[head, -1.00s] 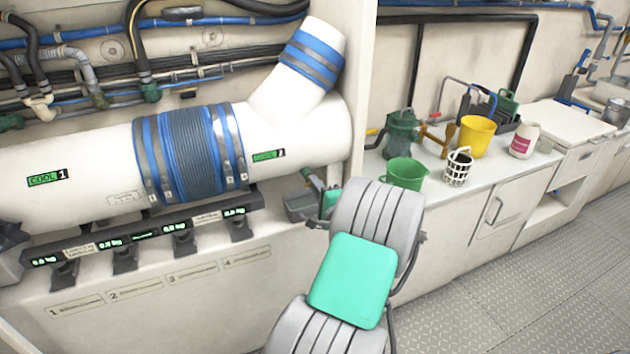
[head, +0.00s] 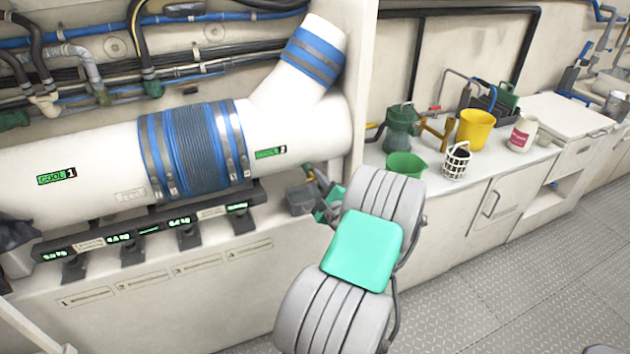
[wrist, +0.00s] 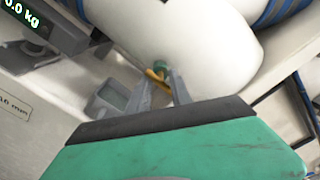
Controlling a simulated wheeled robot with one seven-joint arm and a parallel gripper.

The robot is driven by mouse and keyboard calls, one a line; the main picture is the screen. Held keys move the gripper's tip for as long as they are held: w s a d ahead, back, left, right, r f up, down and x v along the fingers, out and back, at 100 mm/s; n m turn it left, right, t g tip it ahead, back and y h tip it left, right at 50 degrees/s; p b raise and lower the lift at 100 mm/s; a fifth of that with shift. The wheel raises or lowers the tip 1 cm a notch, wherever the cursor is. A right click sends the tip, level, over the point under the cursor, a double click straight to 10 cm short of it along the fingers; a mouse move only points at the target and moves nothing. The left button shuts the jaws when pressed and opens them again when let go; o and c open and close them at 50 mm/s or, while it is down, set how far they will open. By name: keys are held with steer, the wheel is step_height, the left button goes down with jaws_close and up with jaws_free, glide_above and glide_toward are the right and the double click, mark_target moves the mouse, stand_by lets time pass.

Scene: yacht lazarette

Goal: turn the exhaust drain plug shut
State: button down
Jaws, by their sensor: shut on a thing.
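The exhaust drain plug (wrist: 160,66) is a small green fitting with a yellow handle (wrist: 156,76), under the white exhaust pipe (wrist: 190,40) in the wrist view. My gripper (wrist: 160,83) is shut on the yellow handle, with one grey finger on each side of it. The handle sits slanted between the fingertips. In the head view the drain plug (head: 308,170) shows small at the pipe's lower right end, partly hidden by my gripper (head: 316,182). How far the plug is turned cannot be read.
A row of scale displays (head: 150,229) runs below the pipe. A counter with a green bucket (head: 405,165) and a yellow bucket (head: 475,130) stands to the right. The floor there is clear.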

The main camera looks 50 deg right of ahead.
steer(key=c, duration=1.5)
jaws_free()
steer(key=v, duration=0.7)
steer(key=shift+s+a+b, duration=0.2)
steer(key=shift+s+b, duration=0.15)
